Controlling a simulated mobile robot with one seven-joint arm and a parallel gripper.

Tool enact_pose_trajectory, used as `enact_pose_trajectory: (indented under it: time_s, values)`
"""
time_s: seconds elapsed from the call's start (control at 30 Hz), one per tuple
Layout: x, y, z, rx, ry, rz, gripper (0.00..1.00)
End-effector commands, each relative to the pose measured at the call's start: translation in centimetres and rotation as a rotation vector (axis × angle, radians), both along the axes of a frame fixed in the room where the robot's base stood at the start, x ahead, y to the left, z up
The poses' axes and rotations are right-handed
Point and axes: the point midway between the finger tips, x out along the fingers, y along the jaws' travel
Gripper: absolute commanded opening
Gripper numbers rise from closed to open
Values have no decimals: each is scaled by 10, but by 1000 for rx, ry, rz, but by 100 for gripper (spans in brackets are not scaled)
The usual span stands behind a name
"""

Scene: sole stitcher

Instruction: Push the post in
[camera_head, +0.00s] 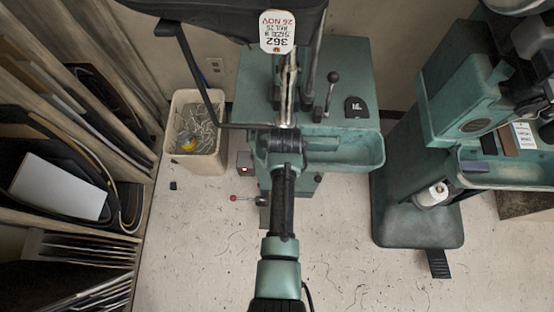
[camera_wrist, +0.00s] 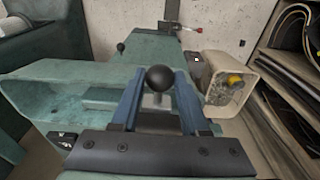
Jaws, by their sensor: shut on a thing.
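A post topped with a black ball knob (camera_wrist: 158,78) stands between the two blue fingers of my gripper (camera_wrist: 160,88) in the wrist view. A short piece of pale stem shows below the ball. The fingers sit on either side of the post, and my gripper is shut on it. The post belongs to the green stitching machine (camera_head: 350,60), which stands in the middle of the head view; its green body also shows in the wrist view (camera_wrist: 65,88). In the head view my arm crosses in front of the machine and hides the post, and I cannot make out my fingers there.
A red-tipped lever (camera_head: 234,198) sticks out left of the machine, and a black-knobbed lever (camera_head: 333,77) stands on its top. A tray (camera_head: 350,150) juts out at its right. A bin (camera_head: 205,160), shelves (camera_head: 110,240) and another green machine (camera_head: 415,195) flank it. The front floor is clear.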

Motion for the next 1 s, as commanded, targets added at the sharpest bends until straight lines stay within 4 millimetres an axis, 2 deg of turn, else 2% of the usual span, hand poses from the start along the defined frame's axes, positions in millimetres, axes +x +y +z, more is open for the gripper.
enact_pose_trajectory:
  time_s: [1.0]
  values:
    - [63,0,-2,0,-5,0,0]
